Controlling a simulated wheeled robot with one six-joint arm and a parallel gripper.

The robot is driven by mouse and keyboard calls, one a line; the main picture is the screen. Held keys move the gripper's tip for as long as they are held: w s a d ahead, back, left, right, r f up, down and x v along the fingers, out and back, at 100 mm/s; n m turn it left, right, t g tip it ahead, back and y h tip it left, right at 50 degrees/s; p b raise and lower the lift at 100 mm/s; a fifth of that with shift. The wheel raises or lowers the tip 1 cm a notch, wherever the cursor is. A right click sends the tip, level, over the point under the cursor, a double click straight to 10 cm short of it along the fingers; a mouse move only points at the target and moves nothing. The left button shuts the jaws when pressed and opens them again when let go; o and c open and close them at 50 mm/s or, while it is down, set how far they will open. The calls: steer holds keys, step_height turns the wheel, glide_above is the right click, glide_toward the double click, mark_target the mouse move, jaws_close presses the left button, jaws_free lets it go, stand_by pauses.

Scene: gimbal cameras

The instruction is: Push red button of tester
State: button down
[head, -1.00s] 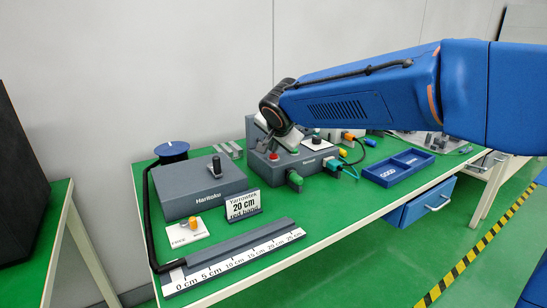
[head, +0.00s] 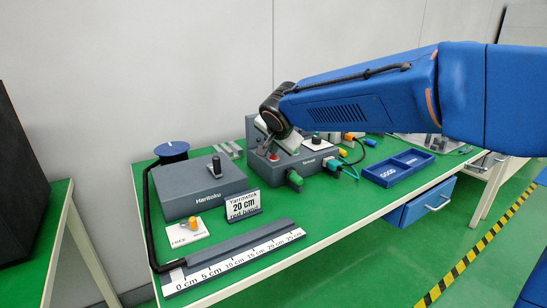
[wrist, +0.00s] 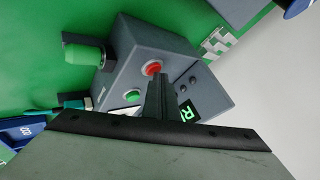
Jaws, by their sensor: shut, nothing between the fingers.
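The tester (head: 318,161) is a grey box towards the back of the green bench, with a raised panel behind its front part. Its red button (head: 273,157) is on the top face at the left; in the wrist view the red button (wrist: 152,67) has a pale ring. My gripper (head: 267,151) is shut and empty, pointing down just by the red button. In the wrist view its closed fingertips (wrist: 155,77) overlap the button's lower edge; I cannot tell whether they touch it.
A green button (wrist: 132,96) sits beside the red one, and a display with green characters (wrist: 187,113) is close by. A green plug (head: 294,179) sticks out in front. A Haritoku box (head: 195,188), a ruler (head: 235,262) and a blue tray (head: 397,168) are around.

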mark_target(274, 159)
stand_by(0.4)
steer(key=shift+r, duration=0.25)
step_height(274, 159, up, 6)
stand_by(0.9)
steer(key=s+d+f+n+g+h, duration=0.1)
steer(key=s+d+f, duration=0.2)
steer(key=s+d, duration=0.6)
steer(key=s+d+f+n+g+h, duration=0.1)
steer(key=s+d+f+n, duration=0.15)
steer(key=s+d, duration=0.7)
steer(key=s+d+f+n+g, duration=0.1)
steer(key=s+d+f, duration=0.6)
steer(key=s, duration=0.3)
steer(key=s+d+f+n+g, duration=0.1)
steer(key=s+d+f+n, duration=0.1)
steer(key=s+d+f, duration=0.4)
steer(key=s+f, duration=0.1)
steer(key=s, duration=0.3)
steer(key=shift+d+f, duration=0.35)
steer(key=shift+d, duration=0.05)
